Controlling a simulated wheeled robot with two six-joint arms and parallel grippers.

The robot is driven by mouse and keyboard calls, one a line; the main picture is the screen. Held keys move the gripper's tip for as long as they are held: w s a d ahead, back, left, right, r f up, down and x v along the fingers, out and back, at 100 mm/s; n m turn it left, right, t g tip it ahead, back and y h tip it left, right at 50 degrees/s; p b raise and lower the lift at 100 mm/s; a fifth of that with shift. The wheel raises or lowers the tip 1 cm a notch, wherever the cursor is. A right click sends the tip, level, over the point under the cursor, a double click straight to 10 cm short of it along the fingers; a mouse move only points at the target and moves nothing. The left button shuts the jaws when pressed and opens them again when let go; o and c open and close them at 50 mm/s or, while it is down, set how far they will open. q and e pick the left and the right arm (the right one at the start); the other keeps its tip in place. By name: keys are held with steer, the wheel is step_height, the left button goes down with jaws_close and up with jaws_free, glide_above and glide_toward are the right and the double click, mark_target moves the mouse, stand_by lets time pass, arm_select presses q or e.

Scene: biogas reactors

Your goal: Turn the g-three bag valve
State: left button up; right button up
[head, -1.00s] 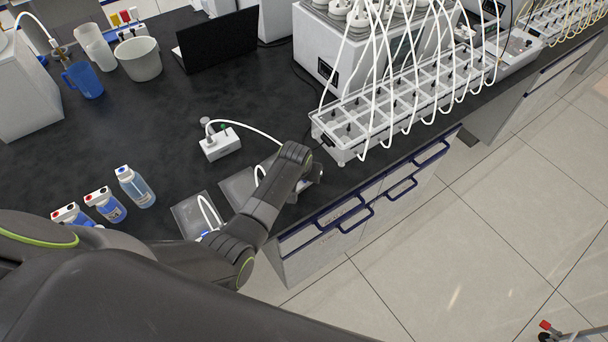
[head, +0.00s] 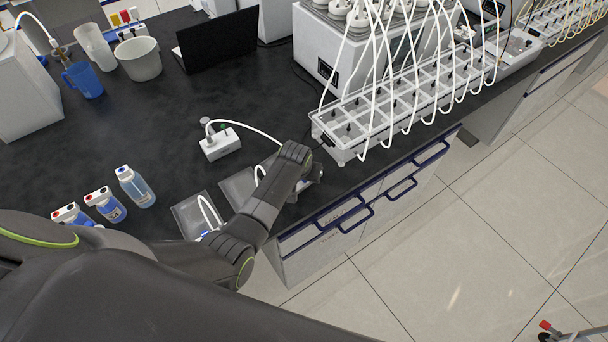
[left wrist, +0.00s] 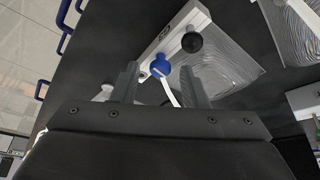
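In the left wrist view a white valve block (left wrist: 174,34) with a small marking, too small to read surely, lies by a clear flat bag (left wrist: 225,62). It carries a blue round knob (left wrist: 161,66) and a black round knob (left wrist: 192,42). My left gripper (left wrist: 159,70) is open, and the blue knob shows between its fingers; I cannot tell whether they touch it. In the head view my left arm reaches over the front counter edge and hides most of this valve. Two clear bags (head: 186,217) (head: 232,187) show beside the arm. My right gripper is not in view.
A white box with a tube (head: 220,144) stands behind the bags. A white rack with many tubes (head: 345,152) is to the right. Another clear bag (left wrist: 298,30) is in the wrist view. The counter's middle is clear.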

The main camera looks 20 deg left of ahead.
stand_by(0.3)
arm_select(q)
steer(key=b+v, duration=0.2)
steer(key=v, duration=1.5)
steer(key=shift+r, duration=0.25)
